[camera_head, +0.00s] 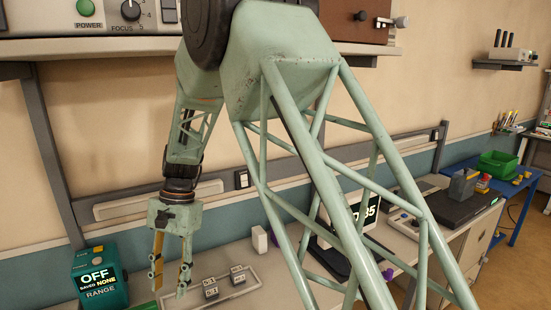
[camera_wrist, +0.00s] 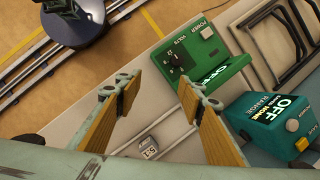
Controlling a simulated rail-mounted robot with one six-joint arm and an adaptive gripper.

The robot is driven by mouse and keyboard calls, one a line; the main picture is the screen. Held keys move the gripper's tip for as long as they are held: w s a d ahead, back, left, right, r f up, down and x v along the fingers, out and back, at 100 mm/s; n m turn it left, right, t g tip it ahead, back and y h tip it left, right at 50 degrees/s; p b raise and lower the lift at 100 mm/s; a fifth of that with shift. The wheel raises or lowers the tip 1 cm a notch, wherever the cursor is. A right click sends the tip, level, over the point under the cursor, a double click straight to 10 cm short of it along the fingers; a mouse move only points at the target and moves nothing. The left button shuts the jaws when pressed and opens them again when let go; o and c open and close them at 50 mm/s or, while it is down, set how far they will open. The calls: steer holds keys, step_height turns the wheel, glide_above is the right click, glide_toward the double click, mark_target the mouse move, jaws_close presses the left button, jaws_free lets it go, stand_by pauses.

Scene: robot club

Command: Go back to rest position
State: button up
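My gripper (camera_head: 171,268) hangs over the workbench (camera_head: 240,258) at the lower left of the head view, fingers pointing down. In the wrist view my gripper (camera_wrist: 165,105) has its two wood-coloured fingers apart with nothing between the tips. A small grey block with a label (camera_wrist: 149,146) lies on the bench below and between the fingers in that view. In the head view two small labelled blocks (camera_head: 210,287) (camera_head: 237,274) lie on the bench right of my gripper, apart from it.
A teal box reading OFF (camera_head: 100,277) stands just left of my gripper. A green device with a knob (camera_wrist: 197,66) stands near the fingers in the wrist view. A shelf edge (camera_head: 120,46) with instruments is above. A display (camera_head: 352,217) and a green bin (camera_head: 497,164) are farther right.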

steer(key=s+d+r+n+t, duration=0.15)
steer(key=s+d+r, duration=0.25)
steer(key=d+r, duration=0.85)
steer(key=s+d+r+t, duration=0.2)
steer(key=s+d+r, duration=0.2)
steer(key=d+r, duration=0.85)
steer(key=s+d+f+t+b, duration=0.2)
steer(key=s+d, duration=1)
steer(key=s+d+f+n+t+h+b, duration=0.1)
steer(key=s+d+f+t+b, duration=0.1)
steer(key=s+d, duration=0.9)
steer(key=shift+s+d+h, duration=0.3)
steer(key=shift+s+d, duration=0.1)
steer(key=shift+d, duration=0.65)
stand_by(0.4)
